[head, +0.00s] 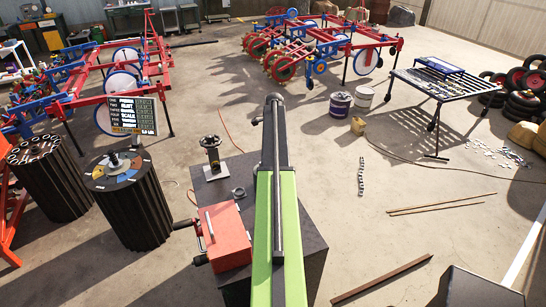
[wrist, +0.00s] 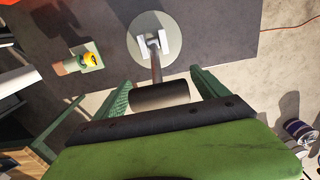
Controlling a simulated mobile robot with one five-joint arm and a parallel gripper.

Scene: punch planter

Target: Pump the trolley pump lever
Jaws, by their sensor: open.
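In the wrist view, a lever with a black cylindrical grip (wrist: 160,96) and a thin metal shaft rises from a white bracket on a pale round plate (wrist: 140,52). I take it for the pump lever. The round plate sits on a dark grey surface. My gripper (wrist: 161,76) is open, with one green finger on each side of the lever. The black grip appears between the fingers, crosswise to them. Whether it is at fingertip depth or touching, I cannot tell. In the head view, my gripper and this lever cannot be made out.
A yellow-and-green part on a small pale base (wrist: 88,60) stands left of the lever. In the head view, a red box with a crank (head: 227,236) and a metal stand (head: 211,157) sit left of my arm. A dark ribbed drum (head: 130,205) stands further left.

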